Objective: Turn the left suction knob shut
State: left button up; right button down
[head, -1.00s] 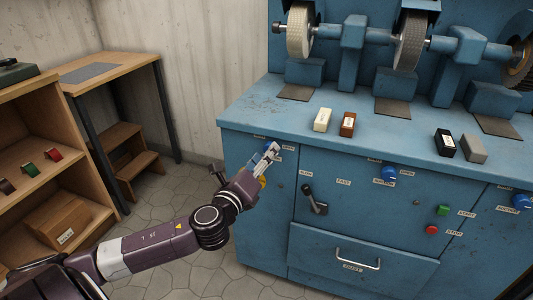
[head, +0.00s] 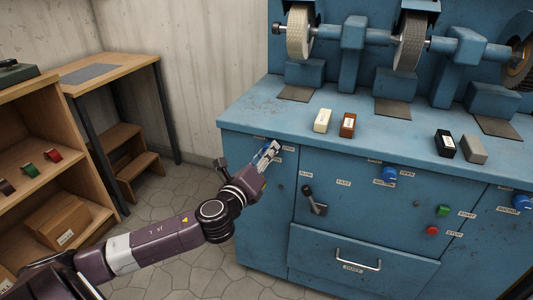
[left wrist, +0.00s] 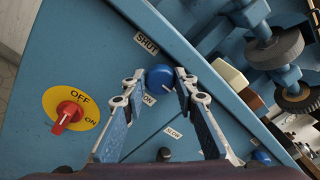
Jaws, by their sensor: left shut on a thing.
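The left suction knob (left wrist: 160,75) is blue and round, on the blue front panel of the machine. It shows in the left wrist view between the fingertips of my left gripper (left wrist: 160,84), which is shut on it. A SHUT label (left wrist: 146,44) is above the knob, and another label, partly covered, is just below it. A small pale mark shows on the knob's lower right rim in this view. In the head view my left gripper (head: 271,151) reaches the panel's upper left part and hides most of the knob. My right gripper is not in view.
A red switch (left wrist: 67,112) on a yellow OFF/ON plate is beside the left finger. A black lever (head: 314,203), a middle blue knob (head: 389,173), a right blue knob (head: 521,202) and green and red buttons are to the right. Small blocks lie on the bench top (head: 260,101).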

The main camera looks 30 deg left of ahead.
pick_arm(q)
jog(key=shift+f+n, duration=0.1)
jog(key=shift+n, duration=0.2)
jog(key=shift+f+n+y+p, duration=0.15)
jog(key=shift+n+p, duration=0.7)
jog(key=shift+n, duration=2.2)
jog(key=shift+n+y+p, duration=0.25)
jog(key=shift+n+p, duration=0.6)
jog(key=shift+n, duration=2.15)
jog(key=shift+f+n+y+p, duration=0.15)
jog(key=shift+n+p, duration=0.7)
jog(key=shift+n, duration=2.2)
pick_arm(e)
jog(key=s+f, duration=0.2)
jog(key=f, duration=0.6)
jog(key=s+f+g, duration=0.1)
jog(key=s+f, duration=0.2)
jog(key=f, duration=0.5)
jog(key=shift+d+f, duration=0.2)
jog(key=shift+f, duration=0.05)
pick_arm(q)
jog(key=shift+d+r, duration=0.1)
jog(key=o, duration=1.2)
jog(key=shift+c, duration=0.2)
jog(key=shift+r, duration=0.1)
